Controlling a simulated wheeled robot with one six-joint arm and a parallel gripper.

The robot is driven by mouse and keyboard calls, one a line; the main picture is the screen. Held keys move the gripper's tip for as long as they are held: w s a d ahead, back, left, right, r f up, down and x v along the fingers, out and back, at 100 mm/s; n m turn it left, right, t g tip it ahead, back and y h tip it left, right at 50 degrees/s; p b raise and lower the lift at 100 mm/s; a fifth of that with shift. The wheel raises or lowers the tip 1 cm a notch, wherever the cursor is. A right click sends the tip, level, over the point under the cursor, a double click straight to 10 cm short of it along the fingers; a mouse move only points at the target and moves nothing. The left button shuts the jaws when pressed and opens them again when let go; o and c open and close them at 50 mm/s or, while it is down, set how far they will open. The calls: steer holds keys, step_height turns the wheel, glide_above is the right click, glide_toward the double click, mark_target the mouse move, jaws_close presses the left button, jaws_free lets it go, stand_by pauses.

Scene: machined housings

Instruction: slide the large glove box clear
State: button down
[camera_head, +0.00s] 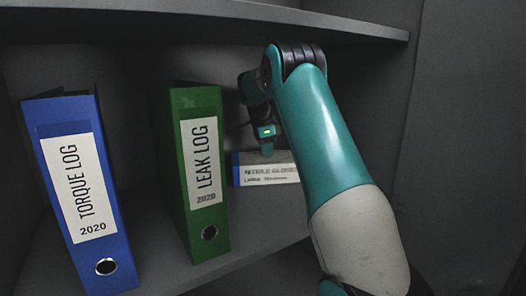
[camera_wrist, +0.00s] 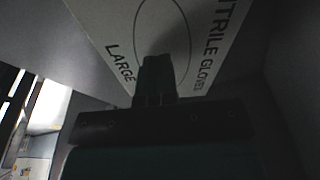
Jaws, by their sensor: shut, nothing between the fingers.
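The glove box (camera_head: 266,178) lies low on the shelf in the head view, right of the green binder, partly hidden by my arm. Its pale label reads as nitrile gloves, large. In the wrist view a pale face of the glove box (camera_wrist: 203,40) fills the top, with "LARGE" and "NITRILE GLOVES" printed on it. My gripper (camera_head: 267,146) is at the box's upper edge in the head view, fingers together and empty. In the wrist view the gripper (camera_wrist: 156,65) overlaps the printed face; I cannot tell whether it touches.
A green "LEAK LOG" binder (camera_head: 203,225) stands close to the left of the box. A blue "TORQUE LOG" binder (camera_head: 110,250) stands further left. A shelf board (camera_head: 215,22) runs above, and a dark side wall (camera_head: 385,110) closes the right. Bare shelf (camera_head: 160,252) shows between the binders.

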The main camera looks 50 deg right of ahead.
steer(key=shift+s+f, duration=0.1)
steer(key=shift+f, duration=0.4)
steer(key=shift+r+p, duration=0.65)
steer(key=shift+p, duration=0.1)
steer(key=w+a, duration=0.2)
steer(key=a, duration=0.1)
steer(key=w+a, duration=0.5)
steer(key=a, duration=0.1)
steer(key=shift+w+a+r, duration=0.2)
steer(key=shift+w+a, duration=0.05)
steer(key=shift+w, duration=0.05)
steer(key=shift+b, duration=0.35)
